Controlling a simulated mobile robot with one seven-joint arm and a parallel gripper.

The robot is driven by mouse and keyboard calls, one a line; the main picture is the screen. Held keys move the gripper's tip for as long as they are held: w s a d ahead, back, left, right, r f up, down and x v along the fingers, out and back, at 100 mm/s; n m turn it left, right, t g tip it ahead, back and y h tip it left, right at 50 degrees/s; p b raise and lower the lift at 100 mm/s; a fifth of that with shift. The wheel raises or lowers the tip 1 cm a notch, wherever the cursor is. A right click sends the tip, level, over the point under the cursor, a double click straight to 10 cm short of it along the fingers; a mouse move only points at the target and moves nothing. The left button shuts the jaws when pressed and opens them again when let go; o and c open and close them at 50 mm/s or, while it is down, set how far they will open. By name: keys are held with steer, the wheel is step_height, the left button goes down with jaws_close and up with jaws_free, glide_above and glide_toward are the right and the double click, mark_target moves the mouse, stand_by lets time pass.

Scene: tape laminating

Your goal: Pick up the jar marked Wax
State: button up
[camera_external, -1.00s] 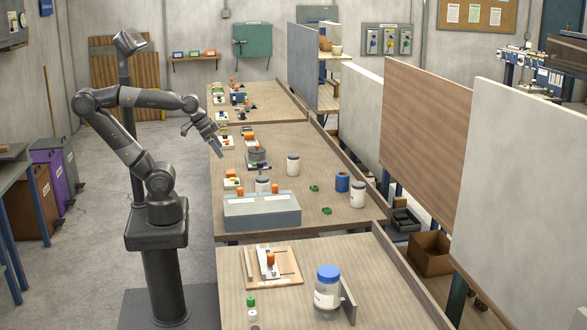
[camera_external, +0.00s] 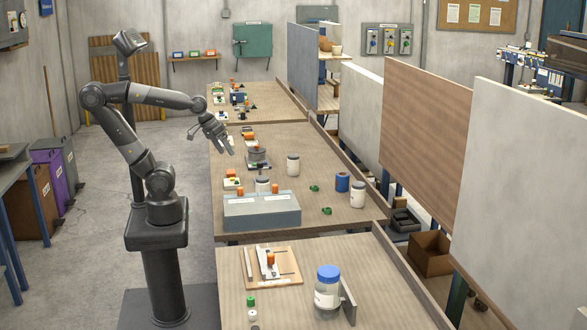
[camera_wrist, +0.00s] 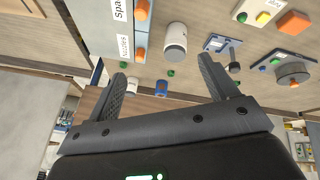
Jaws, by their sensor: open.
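Several jars stand on the middle bench; no Wax label is readable. A third jar (camera_external: 262,185) is partly hidden behind a grey box. A clear jar with a blue lid (camera_external: 327,288) stands on the near bench. In the wrist view a white jar with a dark lid (camera_wrist: 175,45) is close to the box, and another white jar (camera_wrist: 132,86) is farther off. My gripper (camera_external: 227,145) is open and empty above the middle bench's left side, apart from every jar; its fingers also show in the wrist view (camera_wrist: 163,72).
The grey box (camera_external: 262,211) stands at the middle bench's front left. A dark round fixture (camera_external: 257,155) stands near my gripper. Tall panels (camera_external: 425,115) line the right side.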

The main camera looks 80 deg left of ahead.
steer(key=w+a+f+n, duration=0.2)
steer(key=w+f+n, duration=0.4)
steer(key=n, duration=0.9)
steer(key=n+g, duration=0.1)
steer(key=n, duration=1.2)
glide_toward(263, 186)
steer(key=a, duration=0.3)
steer(key=shift+h, duration=0.4)
steer(key=shift+a+x, duration=0.15)
steer(key=shift+x, duration=2.7)
steer(key=shift+a+x, duration=0.15)
steer(key=shift+x, duration=2.75)
steer(key=shift+s, duration=0.2)
steer(key=shift+c, duration=0.3)
steer(key=c, duration=1.2)
steer(key=shift+o, duration=0.2)
